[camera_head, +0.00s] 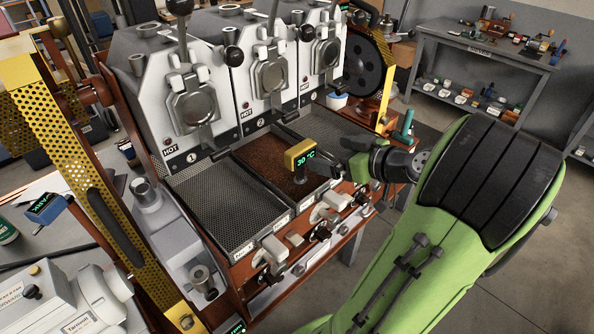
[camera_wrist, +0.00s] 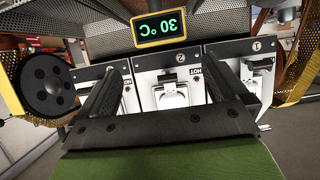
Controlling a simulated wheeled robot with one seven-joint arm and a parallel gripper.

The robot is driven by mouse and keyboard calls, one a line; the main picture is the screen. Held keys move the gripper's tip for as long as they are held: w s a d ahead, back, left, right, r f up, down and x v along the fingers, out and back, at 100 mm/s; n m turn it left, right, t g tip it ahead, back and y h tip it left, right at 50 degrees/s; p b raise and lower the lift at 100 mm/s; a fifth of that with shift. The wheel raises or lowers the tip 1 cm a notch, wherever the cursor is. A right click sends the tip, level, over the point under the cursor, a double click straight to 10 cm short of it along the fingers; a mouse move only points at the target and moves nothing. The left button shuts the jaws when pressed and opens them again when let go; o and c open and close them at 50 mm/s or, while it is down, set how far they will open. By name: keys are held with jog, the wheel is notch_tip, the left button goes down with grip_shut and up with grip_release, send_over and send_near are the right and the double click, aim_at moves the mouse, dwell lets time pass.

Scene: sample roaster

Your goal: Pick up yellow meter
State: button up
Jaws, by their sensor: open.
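The yellow meter (camera_head: 299,156) has a dark display reading 30 °C in green. It stands upright over the middle cooling tray (camera_head: 262,193), its lower stem reaching down to the brown grounds or beans there. In the wrist view, the meter (camera_wrist: 160,26) appears upside down at the top centre, beyond the fingertips. My gripper (camera_head: 336,168) is just right of the meter, apart from it as far as I can tell. In the wrist view, my gripper (camera_wrist: 163,72) has its two dark fingers spread wide with nothing between them. The near finger partly hides in the head view.
The roaster's white fronts (camera_head: 265,85) rise behind the meter. An empty mesh tray (camera_head: 225,205) lies left. Handles and knobs (camera_head: 320,233) line the front edge. A yellow perforated post (camera_head: 75,170) stands left. A grey workbench (camera_head: 480,45) is far right, with open floor before it.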

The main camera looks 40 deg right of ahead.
aim_at(302, 148)
jog(key=x, duration=0.6)
jog(key=shift+a, duration=0.2)
jog(key=x, duration=0.5)
jog(key=shift+w+d+f, duration=0.15)
jog(key=shift+c, duration=0.2)
jog(key=shift+c, duration=1.1)
jog(key=c, duration=1.1)
